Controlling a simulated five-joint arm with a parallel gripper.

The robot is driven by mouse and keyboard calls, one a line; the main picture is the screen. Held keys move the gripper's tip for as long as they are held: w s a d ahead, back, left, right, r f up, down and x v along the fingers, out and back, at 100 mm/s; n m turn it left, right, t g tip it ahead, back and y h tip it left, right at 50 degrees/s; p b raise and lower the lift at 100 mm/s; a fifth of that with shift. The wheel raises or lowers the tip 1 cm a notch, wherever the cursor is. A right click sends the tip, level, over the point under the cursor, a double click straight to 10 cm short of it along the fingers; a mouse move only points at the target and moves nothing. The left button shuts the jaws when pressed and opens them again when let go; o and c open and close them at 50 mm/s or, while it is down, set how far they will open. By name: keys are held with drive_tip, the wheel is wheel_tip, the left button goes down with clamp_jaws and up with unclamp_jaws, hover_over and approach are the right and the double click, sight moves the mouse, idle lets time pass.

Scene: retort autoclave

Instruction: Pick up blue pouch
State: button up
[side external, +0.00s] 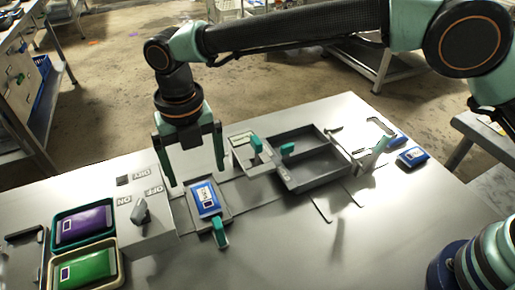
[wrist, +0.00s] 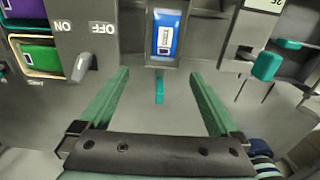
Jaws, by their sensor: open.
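A blue pouch (side external: 206,199) with a white label lies in a small grey tray (side external: 226,213) with a teal handle (side external: 220,233), right of the switch box. The same pouch shows at the top middle of the wrist view (wrist: 165,36), beyond the fingertips. My gripper (side external: 195,173) is open and empty above the tray, its two teal fingers pointing down. In the wrist view my gripper (wrist: 160,74) has its fingers spread wide to either side of the pouch.
A grey box with an ON/OFF knob (side external: 140,211) stands left of the tray. Beyond it are a purple pouch (side external: 83,225) and a green pouch (side external: 87,267) in bins. The front table is clear.

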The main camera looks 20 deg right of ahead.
hover_over(208, 204)
drive_tip(key=f, duration=0.6)
drive_tip(key=shift+s+a+f, duration=0.1)
drive_tip(key=shift+a+f, duration=0.15)
drive_tip(key=shift+d+f, duration=0.15)
drive_tip(key=shift+f, duration=1.15)
drive_tip(key=shift+d+f, duration=0.15)
drive_tip(key=shift+f, duration=1.1)
drive_tip(key=c, duration=1.5)
drive_tip(key=shift+o, duration=0.2)
drive_tip(key=shift+r, duration=0.1)
drive_tip(key=shift+r, duration=0.1)
